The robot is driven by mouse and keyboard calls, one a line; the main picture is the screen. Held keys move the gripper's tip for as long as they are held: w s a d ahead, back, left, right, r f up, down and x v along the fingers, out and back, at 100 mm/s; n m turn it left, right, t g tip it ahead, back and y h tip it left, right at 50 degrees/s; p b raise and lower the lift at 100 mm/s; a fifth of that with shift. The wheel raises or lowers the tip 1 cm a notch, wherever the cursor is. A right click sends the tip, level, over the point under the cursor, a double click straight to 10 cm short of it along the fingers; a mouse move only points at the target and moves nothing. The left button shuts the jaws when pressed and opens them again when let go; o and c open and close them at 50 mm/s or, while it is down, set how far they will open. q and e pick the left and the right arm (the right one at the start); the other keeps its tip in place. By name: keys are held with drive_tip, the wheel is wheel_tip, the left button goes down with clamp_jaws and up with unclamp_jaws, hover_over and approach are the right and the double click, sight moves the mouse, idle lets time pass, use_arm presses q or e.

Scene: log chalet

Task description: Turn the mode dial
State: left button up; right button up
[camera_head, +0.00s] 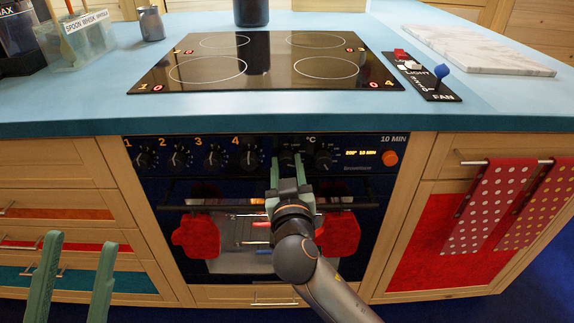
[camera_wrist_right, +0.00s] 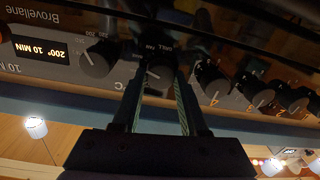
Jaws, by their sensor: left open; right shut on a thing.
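The mode dial (camera_head: 288,156) is a dark round knob on the oven's black control panel, between the numbered burner knobs and the °C knob (camera_head: 323,157). My right gripper (camera_head: 287,163) reaches up to it and is shut on it. The right wrist view, upside down, shows the dial (camera_wrist_right: 158,76) between the two fingers of my right gripper (camera_wrist_right: 160,90), with small print including "FAN" beside it. The gripper partly hides the dial in the head view. My left gripper (camera_head: 78,245) is open and empty at lower left, away from the oven.
Several burner knobs (camera_head: 179,159) sit left of the dial. The display (camera_head: 361,153) reads 200° 10 MIN, with an orange button (camera_head: 390,158) beside it. Red oven mitts (camera_head: 196,235) hang on the oven front below. The cooktop (camera_head: 265,62) is above; dotted towels (camera_head: 487,207) hang at right.

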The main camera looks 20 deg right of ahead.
clamp_jaws()
